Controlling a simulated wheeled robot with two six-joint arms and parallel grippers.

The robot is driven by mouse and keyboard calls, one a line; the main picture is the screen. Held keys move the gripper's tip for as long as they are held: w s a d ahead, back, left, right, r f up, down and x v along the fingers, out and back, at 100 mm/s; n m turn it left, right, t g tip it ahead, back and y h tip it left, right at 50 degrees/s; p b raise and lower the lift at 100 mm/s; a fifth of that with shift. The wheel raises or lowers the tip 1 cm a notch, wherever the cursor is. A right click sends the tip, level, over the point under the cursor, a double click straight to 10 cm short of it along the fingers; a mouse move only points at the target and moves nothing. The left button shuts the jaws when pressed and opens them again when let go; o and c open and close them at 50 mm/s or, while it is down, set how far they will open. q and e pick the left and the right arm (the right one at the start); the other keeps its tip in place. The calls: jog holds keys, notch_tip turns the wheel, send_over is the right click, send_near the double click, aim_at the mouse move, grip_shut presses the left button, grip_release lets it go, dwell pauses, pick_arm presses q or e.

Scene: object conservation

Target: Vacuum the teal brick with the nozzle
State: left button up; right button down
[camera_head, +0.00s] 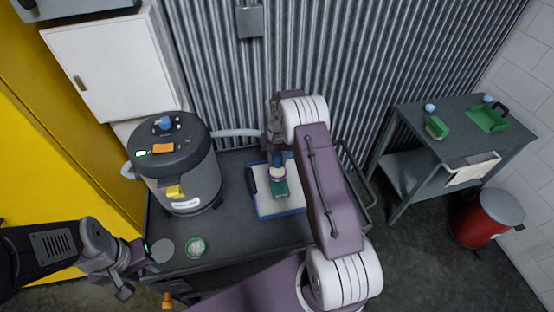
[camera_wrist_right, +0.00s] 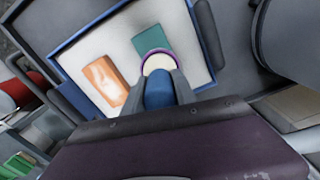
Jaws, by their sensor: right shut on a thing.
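The teal brick (camera_head: 281,189) lies on a white tray with a blue rim (camera_head: 292,213); it also shows in the right wrist view (camera_wrist_right: 152,38). My right gripper (camera_wrist_right: 159,88) is shut on the blue grip of the nozzle (camera_wrist_right: 158,62), which has a purple ring and a pale end. The nozzle's end is over the near edge of the teal brick; I cannot tell whether they touch. In the head view the nozzle (camera_head: 277,172) points down at the brick. My left gripper (camera_head: 138,279) is open and empty at the front left of the bench.
An orange brick (camera_wrist_right: 105,82) lies beside the teal one. A grey vacuum canister (camera_head: 183,180) stands left, its hose (camera_head: 236,133) running toward my right gripper. A side table (camera_head: 455,128) and red bin (camera_head: 478,222) stand right.

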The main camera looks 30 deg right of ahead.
jog(key=shift+s+a, duration=0.15)
jog(key=shift+s, duration=0.4)
jog(key=shift+s+a, duration=0.15)
jog(key=shift+s, duration=0.4)
jog(key=shift+s+a+p, duration=0.15)
jog(key=shift+s+a, duration=0.05)
jog(key=shift+s, duration=0.55)
jog(key=shift+s+a+p, duration=0.15)
jog(key=shift+s, duration=0.55)
notch_tip(320, 180, up, 7)
jog(key=p, duration=0.5)
dwell(0.4)
